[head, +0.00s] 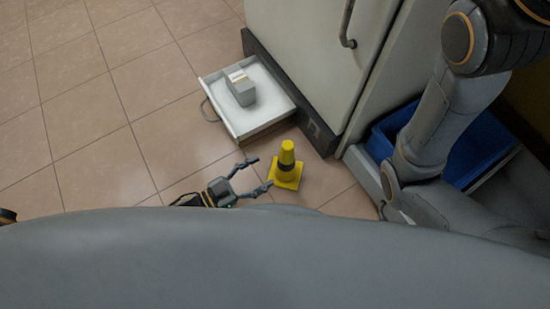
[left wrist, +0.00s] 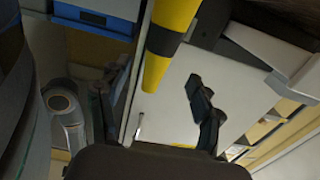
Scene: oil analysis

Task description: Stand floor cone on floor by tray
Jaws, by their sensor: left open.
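The yellow floor cone (head: 286,161) has a dark band and a square base. It stands upright on the tiled floor, just in front of the white tray (head: 262,124). The cone also shows in the left wrist view (left wrist: 178,14), upper middle, cut off by the top edge. My left gripper (head: 261,173) is open, with its fingers spread just left of the cone and nothing between them.
The tray sticks out from the base of a pale cabinet (head: 300,45) and holds a grey box (head: 241,92). A blue bin (head: 470,160) is at the right behind my right arm. Open tiled floor (head: 100,120) lies to the left.

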